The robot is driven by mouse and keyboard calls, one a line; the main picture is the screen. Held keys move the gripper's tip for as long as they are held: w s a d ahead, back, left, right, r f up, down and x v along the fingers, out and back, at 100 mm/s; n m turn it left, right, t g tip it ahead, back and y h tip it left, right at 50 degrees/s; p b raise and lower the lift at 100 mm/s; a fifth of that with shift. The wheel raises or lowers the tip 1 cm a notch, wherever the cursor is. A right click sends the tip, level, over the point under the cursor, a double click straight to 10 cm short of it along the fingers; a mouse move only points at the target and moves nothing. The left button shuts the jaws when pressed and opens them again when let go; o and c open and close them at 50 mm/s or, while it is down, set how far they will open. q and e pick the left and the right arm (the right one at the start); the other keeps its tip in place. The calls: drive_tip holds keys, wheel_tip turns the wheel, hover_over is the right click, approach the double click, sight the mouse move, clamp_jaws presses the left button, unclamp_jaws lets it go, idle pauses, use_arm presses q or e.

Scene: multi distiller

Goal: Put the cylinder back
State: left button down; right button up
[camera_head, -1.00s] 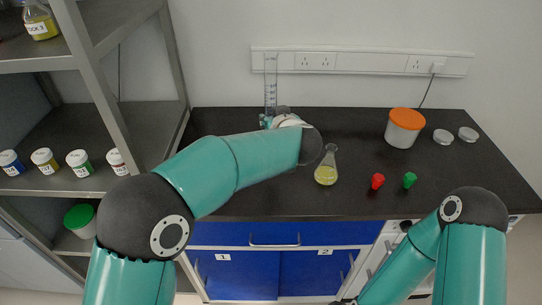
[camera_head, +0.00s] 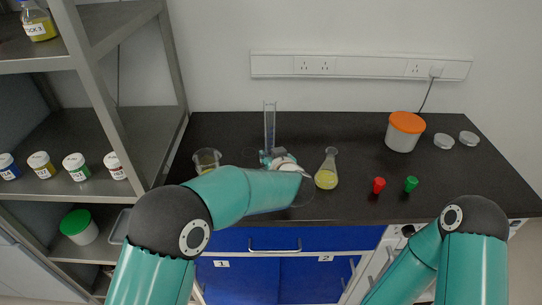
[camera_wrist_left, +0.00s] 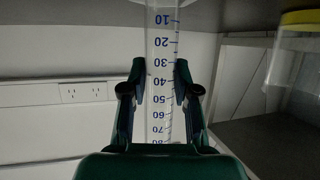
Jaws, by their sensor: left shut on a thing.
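A clear graduated cylinder (camera_head: 269,125) stands upright above the left-centre part of the black bench (camera_head: 350,205). My left gripper (camera_head: 268,157) is shut on the cylinder, partly hidden behind my left arm. In the left wrist view the fingers (camera_wrist_left: 160,85) close from both sides on the clear tube (camera_wrist_left: 162,40), and its blue scale numbers show upside down. The cylinder's base is hidden, so I cannot tell whether it touches the bench. My right arm comes in at the lower right, and its gripper is out of view.
A beaker with yellow liquid (camera_head: 207,161) stands left of the cylinder and a yellow flask (camera_head: 327,172) stands right of it. Red (camera_head: 378,185) and green (camera_head: 411,184) stoppers and an orange-lidded tub (camera_head: 405,131) are farther right. A shelf rack (camera_head: 115,115) borders the left.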

use_arm(q)
drive_tip(key=c, duration=0.9)
unclamp_jaws()
drive_tip(key=shift+o, duration=0.2)
drive_tip(key=v, duration=1.2)
drive_tip(key=shift+b, duration=0.35)
